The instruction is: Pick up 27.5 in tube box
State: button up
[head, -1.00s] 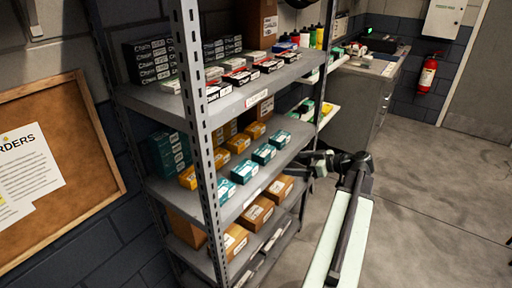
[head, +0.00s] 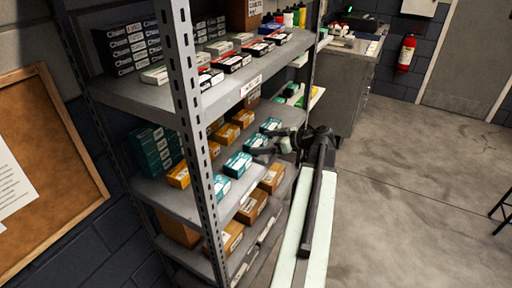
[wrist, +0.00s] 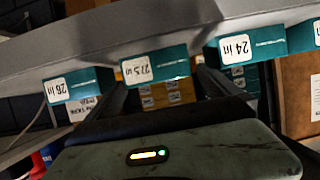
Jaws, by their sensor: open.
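The 27.5 in tube box (wrist: 155,66) is teal with a white label, shown upside down in the wrist view. It sits between the 26 in box (wrist: 78,86) and the 24 in box (wrist: 238,49). By its order in the row, it appears to be the teal box (head: 258,141) just behind my gripper in the head view. My gripper (head: 260,153) is open and empty at the front of the middle shelf. In the wrist view its dark fingers (wrist: 168,92) point toward the 27.5 in box, one on each side. I cannot tell the remaining gap.
The middle shelf (head: 165,197) holds other teal boxes and orange boxes (head: 227,134) behind. The shelf above (head: 150,95) hangs close over them. A metal upright (head: 190,120) stands at the near corner. Cardboard boxes (head: 252,206) fill the shelf below.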

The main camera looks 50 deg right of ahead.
aim_at(261, 141)
jog(key=b+x, duration=0.1)
jog(key=x, duration=0.3)
jog(key=shift+s+d+f, duration=0.1)
jog(key=shift+d+f, duration=0.05)
jog(key=c, duration=1.3)
jog(key=shift+c, duration=0.2)
jog(key=shift+r, duration=0.25)
